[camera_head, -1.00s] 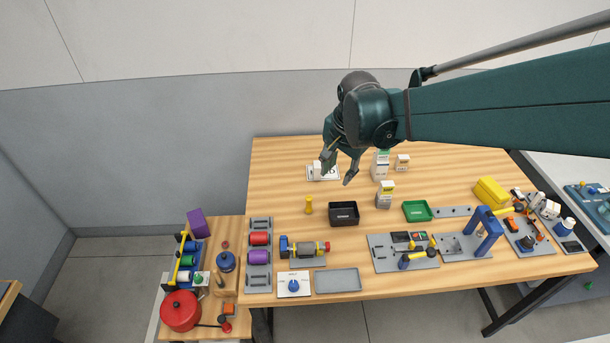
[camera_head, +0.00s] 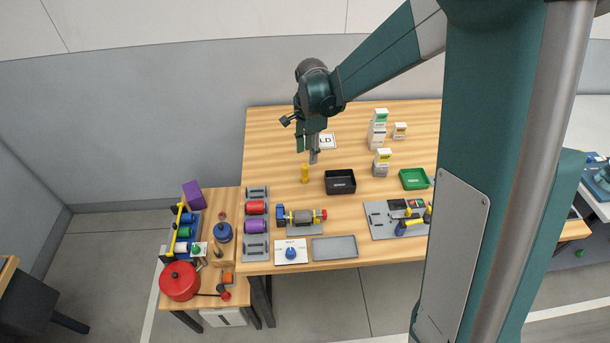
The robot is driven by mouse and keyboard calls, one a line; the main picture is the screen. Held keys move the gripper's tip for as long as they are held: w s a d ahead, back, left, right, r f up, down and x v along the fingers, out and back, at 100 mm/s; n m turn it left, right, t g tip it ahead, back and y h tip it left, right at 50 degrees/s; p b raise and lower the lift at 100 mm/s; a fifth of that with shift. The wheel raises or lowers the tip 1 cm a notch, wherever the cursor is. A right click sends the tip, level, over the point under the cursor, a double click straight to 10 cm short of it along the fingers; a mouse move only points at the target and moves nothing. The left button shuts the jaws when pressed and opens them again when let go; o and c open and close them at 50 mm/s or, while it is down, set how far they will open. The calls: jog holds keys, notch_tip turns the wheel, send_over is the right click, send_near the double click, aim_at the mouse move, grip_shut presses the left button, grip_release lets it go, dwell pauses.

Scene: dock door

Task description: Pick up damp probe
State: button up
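A small upright yellow piece (camera_head: 305,174) stands on the wooden table, left of a black tray; it may be the damp probe, but it is too small to tell. My gripper (camera_head: 307,151) points down just above and behind it in the picture. Its two fingers show a gap between them and hold nothing visible, so it looks open. Whether the fingertips touch the yellow piece cannot be told.
The black tray (camera_head: 340,188) stands close on the right, with a green tray (camera_head: 413,185) beyond. White boxes (camera_head: 377,135) stand behind. A grey rack (camera_head: 256,243) with red and purple rolls is at the front left. My own arm hides the table's right part.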

aim_at(305, 166)
jog(key=shift+m+g, duration=0.3)
jog(key=shift+m, duration=0.3)
jog(key=f, duration=0.1)
jog(key=w+a+f, duration=0.1)
jog(key=f, duration=0.2)
jog(key=shift+w+a+f, duration=0.15)
jog(key=shift+w+a, duration=0.1)
jog(key=shift+w, duration=0.05)
jog(key=shift+f, duration=1.25)
jog(key=shift+f, duration=0.2)
jog(key=shift+d+f, duration=0.1)
jog(key=shift+f, duration=2.3)
jog(key=c, duration=1)
